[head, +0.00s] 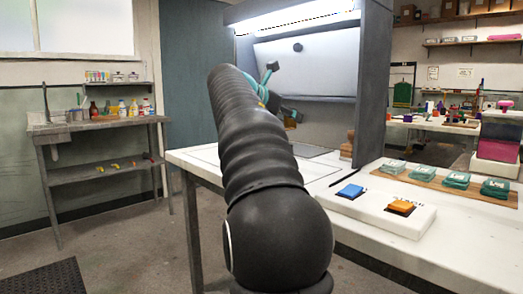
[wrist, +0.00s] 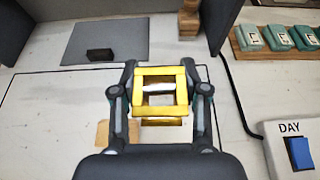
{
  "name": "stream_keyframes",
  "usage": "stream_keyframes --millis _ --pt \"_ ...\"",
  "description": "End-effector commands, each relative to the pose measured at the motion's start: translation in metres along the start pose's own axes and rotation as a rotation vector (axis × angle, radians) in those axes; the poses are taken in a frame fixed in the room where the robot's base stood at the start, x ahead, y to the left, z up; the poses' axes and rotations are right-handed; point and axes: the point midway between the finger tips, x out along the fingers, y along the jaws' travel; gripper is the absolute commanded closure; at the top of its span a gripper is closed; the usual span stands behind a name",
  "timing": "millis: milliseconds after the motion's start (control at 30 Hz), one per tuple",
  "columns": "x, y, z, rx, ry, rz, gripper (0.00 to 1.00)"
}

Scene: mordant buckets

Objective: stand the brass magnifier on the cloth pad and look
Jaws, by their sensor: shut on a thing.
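The brass magnifier (wrist: 160,92), a yellow square folding frame, is between the fingers of my gripper (wrist: 160,100) in the wrist view. My gripper is shut on it and holds it over the white table. A tan square patch (wrist: 104,132) lies on the table below and left of the magnifier, partly hidden by my gripper; it may be the cloth pad, but I cannot tell for sure. In the head view my arm hides most of the gripper and the magnifier.
A grey mat (wrist: 128,36) with a dark block (wrist: 100,55) lies farther back. A wooden stack (wrist: 188,20) stands at the booth's right wall. To the right are a white panel (head: 372,205) with blue and orange squares, and a wooden board (head: 425,177) with several green blocks. A black cable (wrist: 232,90) runs between.

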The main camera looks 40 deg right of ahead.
Motion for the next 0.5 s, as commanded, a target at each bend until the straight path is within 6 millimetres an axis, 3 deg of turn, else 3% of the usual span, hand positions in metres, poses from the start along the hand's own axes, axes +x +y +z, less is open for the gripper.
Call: stream_keyframes --millis 300,500 --pt "0.007 0.063 -0.038 -0.003 -0.001 0.002 0.91" --pt "0.009 0.083 -0.050 0.001 -0.002 0.002 0.91"
